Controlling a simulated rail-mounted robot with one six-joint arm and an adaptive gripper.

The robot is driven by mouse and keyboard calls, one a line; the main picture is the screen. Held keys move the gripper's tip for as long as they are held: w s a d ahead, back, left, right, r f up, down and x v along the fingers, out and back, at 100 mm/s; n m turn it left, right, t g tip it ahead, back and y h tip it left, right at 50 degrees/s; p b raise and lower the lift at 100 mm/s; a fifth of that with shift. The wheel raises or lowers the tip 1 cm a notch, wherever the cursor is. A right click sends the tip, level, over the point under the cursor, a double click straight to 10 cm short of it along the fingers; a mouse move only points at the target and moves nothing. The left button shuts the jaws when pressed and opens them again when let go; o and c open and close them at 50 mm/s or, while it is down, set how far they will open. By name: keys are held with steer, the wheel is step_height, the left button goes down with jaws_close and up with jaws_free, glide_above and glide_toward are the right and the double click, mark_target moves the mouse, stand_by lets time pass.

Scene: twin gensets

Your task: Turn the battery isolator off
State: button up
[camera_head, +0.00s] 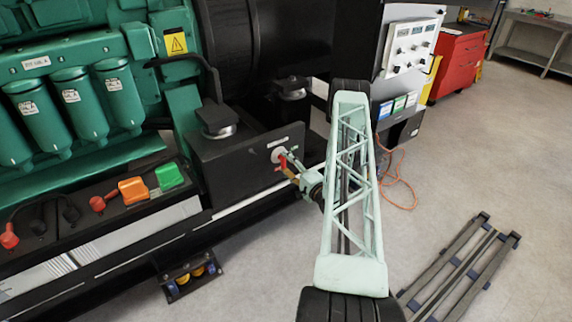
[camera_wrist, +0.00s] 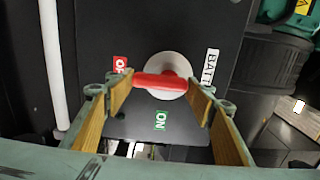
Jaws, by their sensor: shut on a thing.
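The battery isolator is a white round disc (camera_wrist: 172,64) with a red handle (camera_wrist: 160,81) on a black panel (camera_head: 235,165). In the wrist view the handle lies nearly level, its left end towards a red label (camera_wrist: 120,65) that partly reads "OF". A green "ON" label (camera_wrist: 160,120) sits below the disc. My gripper (camera_wrist: 161,88) is shut on the handle, one wooden-faced finger at each end of it. In the head view my gripper (camera_head: 288,168) is at the panel and hides part of the isolator.
A green engine (camera_head: 60,100) and a ledge with red, orange and green terminal covers (camera_head: 133,190) are at left. A black mount (camera_head: 216,118) stands beside the panel. A white control panel (camera_head: 410,47) and red cabinet (camera_head: 458,60) are behind. A slatted frame (camera_head: 460,270) lies on the floor at right.

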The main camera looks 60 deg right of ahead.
stand_by(0.3)
steer(key=o, duration=0.9)
steer(key=shift+v, duration=6)
steer(key=shift+a, duration=0.1)
steer(key=shift+w+a, duration=0.1)
